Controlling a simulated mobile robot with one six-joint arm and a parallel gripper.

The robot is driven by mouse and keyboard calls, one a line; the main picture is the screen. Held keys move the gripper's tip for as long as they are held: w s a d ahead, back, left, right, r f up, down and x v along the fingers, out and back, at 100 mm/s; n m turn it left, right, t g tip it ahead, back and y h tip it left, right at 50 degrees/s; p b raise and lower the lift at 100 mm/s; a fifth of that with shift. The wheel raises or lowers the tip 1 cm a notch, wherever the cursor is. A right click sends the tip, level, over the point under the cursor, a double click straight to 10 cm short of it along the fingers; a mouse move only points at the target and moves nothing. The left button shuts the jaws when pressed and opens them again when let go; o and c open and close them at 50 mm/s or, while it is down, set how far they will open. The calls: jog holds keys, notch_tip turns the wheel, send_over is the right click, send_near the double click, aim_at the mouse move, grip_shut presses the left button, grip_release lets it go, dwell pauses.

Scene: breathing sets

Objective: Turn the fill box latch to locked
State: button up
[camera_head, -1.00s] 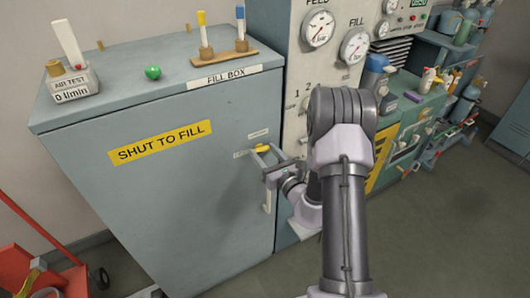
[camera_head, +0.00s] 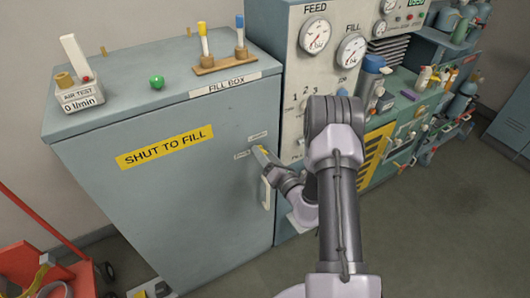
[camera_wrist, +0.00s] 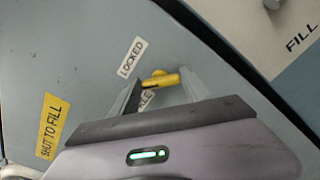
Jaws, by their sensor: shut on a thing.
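The fill box (camera_head: 180,215) is a grey-green cabinet with a shut door. A LOCKED label (camera_wrist: 132,58) lies up and left of the latch in the wrist view. A FREE label (camera_wrist: 147,98) lies just below it, partly hidden by my gripper. The latch's exact angle is hard to tell.
A pale door handle (camera_head: 266,192) is just below the latch. The gauge panel (camera_head: 325,70) stands right of the box. A red cart (camera_head: 50,240) is at the lower left. An air tester (camera_head: 80,95) and a green ball (camera_head: 156,82) sit on the box top.

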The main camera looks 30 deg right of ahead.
jog(key=shift+m, duration=0.3)
jog(key=o, duration=1.4)
jog(key=s, duration=1.1)
jog(key=s+p, duration=0.1)
jog(key=s, duration=0.5)
jog(key=shift+s+d, duration=0.25)
jog(key=shift+d, duration=0.05)
